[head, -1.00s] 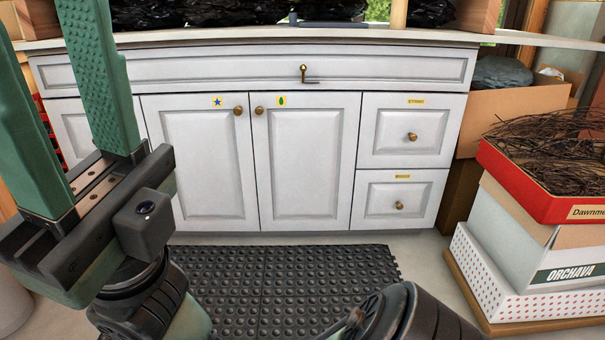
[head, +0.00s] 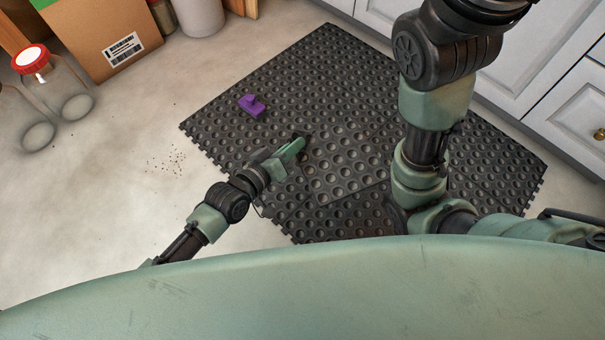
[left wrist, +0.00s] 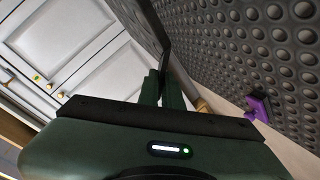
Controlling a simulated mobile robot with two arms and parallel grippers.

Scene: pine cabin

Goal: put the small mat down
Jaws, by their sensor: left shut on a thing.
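The small mat (head: 350,165) is a dark rubber rectangle with round bumps. In the head view it is over the middle of the like-coloured large floor mat (head: 322,60). Its bumps look larger than the floor mat's. I cannot tell whether it touches that mat. My left gripper (head: 299,146) is shut on the small mat's left edge. In the left wrist view the green fingers (left wrist: 160,88) are close together on a thin dark edge. My right arm rises at the right of the head view, but its gripper is out of frame.
A purple block (head: 252,105) sits on the floor mat, left of the small mat. A white cabinet (head: 540,50) stands at upper right. A cardboard box (head: 95,35) and red-lidded jar (head: 50,85) are at upper left. Floor between is mostly clear, with small crumbs (head: 168,161).

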